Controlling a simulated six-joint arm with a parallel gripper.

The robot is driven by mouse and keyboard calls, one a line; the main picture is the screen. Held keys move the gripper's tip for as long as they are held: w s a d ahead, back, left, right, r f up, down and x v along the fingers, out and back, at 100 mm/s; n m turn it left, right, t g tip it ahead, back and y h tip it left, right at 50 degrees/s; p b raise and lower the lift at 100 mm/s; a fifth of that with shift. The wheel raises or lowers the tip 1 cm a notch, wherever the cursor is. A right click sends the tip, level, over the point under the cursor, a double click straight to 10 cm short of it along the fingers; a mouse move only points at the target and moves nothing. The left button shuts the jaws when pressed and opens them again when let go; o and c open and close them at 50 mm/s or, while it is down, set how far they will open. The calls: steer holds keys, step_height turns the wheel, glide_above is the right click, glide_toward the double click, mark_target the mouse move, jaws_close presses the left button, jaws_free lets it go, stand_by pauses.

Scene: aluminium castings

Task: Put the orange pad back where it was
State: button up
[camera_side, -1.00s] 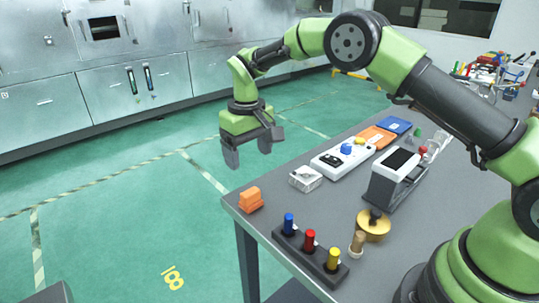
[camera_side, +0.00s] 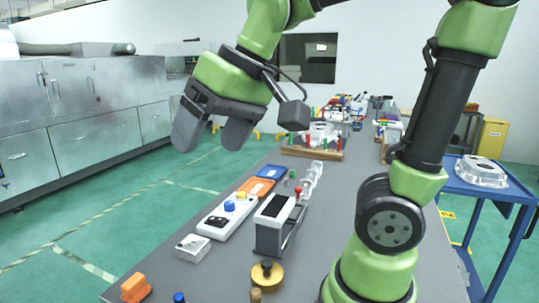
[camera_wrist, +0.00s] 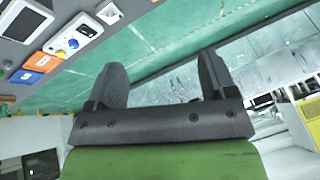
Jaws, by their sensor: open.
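The flat orange pad (camera_side: 257,187) lies on the grey table, between a blue pad (camera_side: 270,172) and a long white device (camera_side: 226,220). It also shows in the wrist view at upper left (camera_wrist: 42,62), between the blue pad (camera_wrist: 26,77) and the white device (camera_wrist: 75,36). My gripper (camera_side: 213,135) is open and empty, raised high and left of the objects in the side view. A small thick orange block (camera_side: 135,287) sits at the table's near left corner.
A black and white instrument (camera_side: 274,225) stands right of the white device. A small white box (camera_side: 193,247) and a brass round part (camera_side: 267,274) are nearer. A wooden rack of coloured items (camera_side: 312,153) stands behind. A blue cart (camera_side: 487,195) is at right.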

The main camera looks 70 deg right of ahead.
steer(key=s+f+m+t, duration=0.1)
steer(key=s+f, duration=0.1)
steer(key=s, duration=0.5)
steer(key=shift+s+d+t, duration=0.15)
steer(key=shift+s+t, duration=0.25)
stand_by(0.6)
